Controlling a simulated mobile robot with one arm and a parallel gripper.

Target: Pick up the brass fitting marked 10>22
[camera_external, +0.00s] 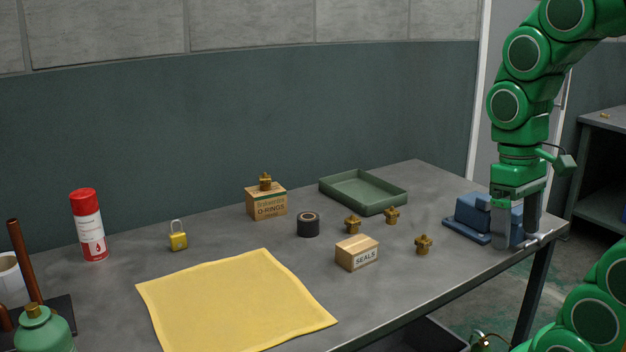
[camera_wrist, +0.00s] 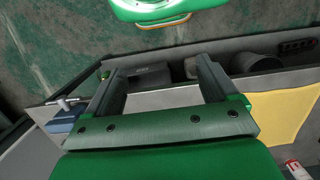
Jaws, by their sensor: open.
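Several brass fittings show in the external view. One fitting (camera_external: 265,181) stands on the O-rings box (camera_external: 267,205). Two stand near the green tray, a left one (camera_external: 352,224) and a right one (camera_external: 391,216). Another fitting (camera_external: 423,244) stands alone nearer the table's front edge. Their markings are too small to read, so I cannot tell which is 10>22. My gripper (camera_external: 516,238) is open, pointing down at the table's right end, by the blue block-like tool and apart from the fittings. In the wrist view my gripper (camera_wrist: 162,70) shows nothing between its fingers.
A green tray (camera_external: 363,204), a SEALS box (camera_external: 357,253) and a black roll (camera_external: 308,225) stand near the fittings. A blue tool (camera_external: 468,217) is beside my gripper. A yellow cloth (camera_external: 232,305), padlock (camera_external: 177,237) and red-capped can (camera_external: 89,226) are further left.

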